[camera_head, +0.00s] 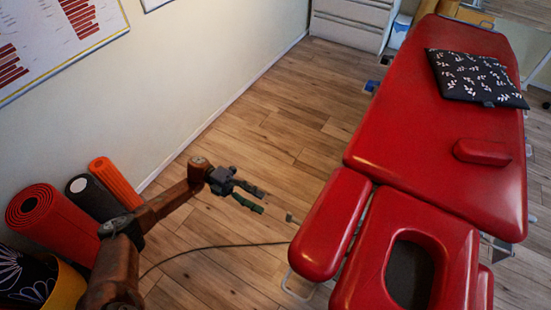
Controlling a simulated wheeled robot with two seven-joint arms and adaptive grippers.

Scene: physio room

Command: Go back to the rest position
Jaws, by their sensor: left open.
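My left arm comes in from the lower left, and its gripper (257,199) hangs over the wooden floor (258,149), left of the red treatment table (431,130). The gripper is open, its two dark fingers apart and pointing right, with nothing between them. It is apart from the table's red armrest (331,223). My right gripper is not in view.
An orange-red rolled mat (58,222), a black roll (92,202) and an orange roll (116,183) stand by the left wall. A black patterned cushion (475,78) lies on the table. A cable (205,248) crosses the floor. White drawers (351,22) stand at the back.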

